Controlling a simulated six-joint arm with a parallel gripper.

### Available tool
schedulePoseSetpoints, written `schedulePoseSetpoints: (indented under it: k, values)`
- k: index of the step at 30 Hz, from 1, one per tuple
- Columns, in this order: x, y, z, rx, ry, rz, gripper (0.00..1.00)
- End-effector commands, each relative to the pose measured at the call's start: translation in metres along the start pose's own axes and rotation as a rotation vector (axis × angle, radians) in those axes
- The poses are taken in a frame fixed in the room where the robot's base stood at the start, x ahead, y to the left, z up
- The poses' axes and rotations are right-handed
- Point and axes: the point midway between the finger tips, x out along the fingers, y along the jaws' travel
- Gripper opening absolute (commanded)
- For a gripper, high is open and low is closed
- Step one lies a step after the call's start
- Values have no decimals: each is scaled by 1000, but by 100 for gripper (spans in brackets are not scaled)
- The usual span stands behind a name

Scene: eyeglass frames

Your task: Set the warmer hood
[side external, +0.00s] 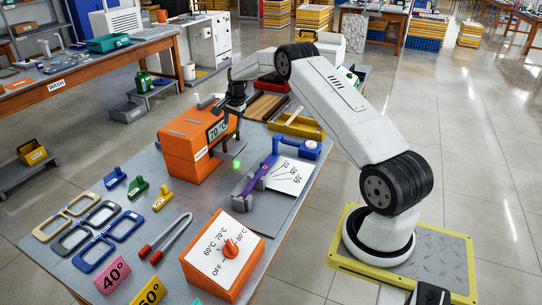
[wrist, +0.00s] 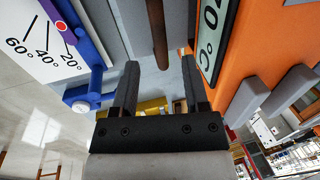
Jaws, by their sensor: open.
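The orange warmer (side external: 188,150) stands at the back of the near table, with a 70 °C display (side external: 217,129) on its side and grey tabs on top. I cannot tell where its hood parts from the body. In the wrist view its orange wall (wrist: 255,55) fills the right, with grey bars sticking out. My gripper (side external: 234,112) is beside the warmer's display end, at upper height. In the wrist view my gripper (wrist: 160,85) has its two fingers apart with nothing between them. An orange control box (side external: 222,255) with a temperature dial (side external: 231,248) stands at the table's front.
A blue-and-grey angle fixture (side external: 262,172) with a 20°, 40°, 60° card (side external: 290,173) is right of the warmer. Eyeglass frames (side external: 102,215), tongs (side external: 165,238), small coloured clips and angle signs (side external: 112,275) lie at left and front. A yellow tray (side external: 298,125) is behind.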

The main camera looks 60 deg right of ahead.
Motion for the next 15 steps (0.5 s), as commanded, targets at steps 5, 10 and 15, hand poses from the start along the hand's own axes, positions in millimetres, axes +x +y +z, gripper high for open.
schedulePoseSetpoints:
  k: [5, 10, 15]
  values:
    - [-22, 0, 0, 0, 1, 0, 58]
    - [-34, 0, 0, 0, 1, -1, 58]
    - [-38, 0, 0, 0, 1, 0, 58]
